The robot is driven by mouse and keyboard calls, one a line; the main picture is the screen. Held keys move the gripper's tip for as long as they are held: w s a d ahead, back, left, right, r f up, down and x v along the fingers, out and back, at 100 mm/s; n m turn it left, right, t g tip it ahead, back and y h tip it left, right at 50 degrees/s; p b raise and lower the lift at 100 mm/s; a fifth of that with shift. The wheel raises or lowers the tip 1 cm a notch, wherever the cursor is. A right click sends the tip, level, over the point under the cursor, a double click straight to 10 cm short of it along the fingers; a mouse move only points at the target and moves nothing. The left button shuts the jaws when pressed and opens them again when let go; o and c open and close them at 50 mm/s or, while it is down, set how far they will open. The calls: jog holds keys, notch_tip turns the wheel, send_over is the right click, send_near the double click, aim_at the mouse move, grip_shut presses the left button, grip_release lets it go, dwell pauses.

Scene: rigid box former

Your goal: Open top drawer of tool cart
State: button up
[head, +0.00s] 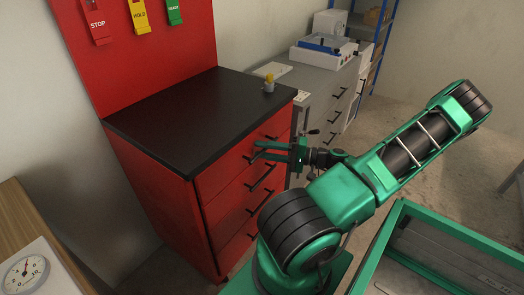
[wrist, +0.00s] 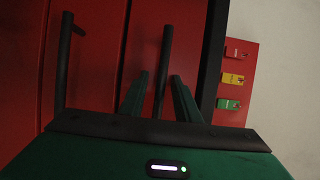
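The red tool cart (head: 160,188) with a black top stands left of centre in the head view. Its top drawer (head: 226,174) is closed and carries a black bar handle (head: 271,137). My green gripper (head: 262,150) is in front of that drawer at handle height. In the wrist view, the top drawer's handle (wrist: 166,50) runs between my two fingers (wrist: 160,78), with a gap on each side. The fingers are open. The lower end of the handle is hidden behind my gripper body.
Lower drawers have similar handles, one showing in the wrist view (wrist: 64,65). A grey cabinet (head: 318,95) is behind the cart. A green-rimmed bin (head: 440,237) is at lower right. A dial scale (head: 27,272) is at lower left.

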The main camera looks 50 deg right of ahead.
grip_shut()
jog(key=shift+s, duration=0.1)
